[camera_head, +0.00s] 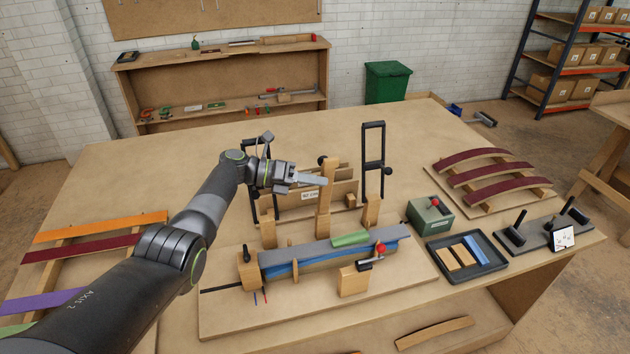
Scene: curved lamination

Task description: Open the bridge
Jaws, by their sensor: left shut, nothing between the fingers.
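A wooden fixture stands on a pale base board (225,322) in the middle of the table. It holds a long grey-topped strip with a blue layer (310,262) between wooden posts. I cannot tell for certain which part is the bridge. A tall wooden upright (323,215) and a black upright frame with a knob (374,150) stand behind the strip. My left gripper (318,181) is shut and empty, its fingertips close to the top of the wooden upright; contact cannot be told. My right gripper is not in view.
A green piece (351,239) lies on the strip, near a red-knobbed clamp (379,249). A green box (429,215), a black tray (466,258) and a rack of dark red curved strips (490,176) are at right. Coloured strips (80,247) lie at left. The table's back left is clear.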

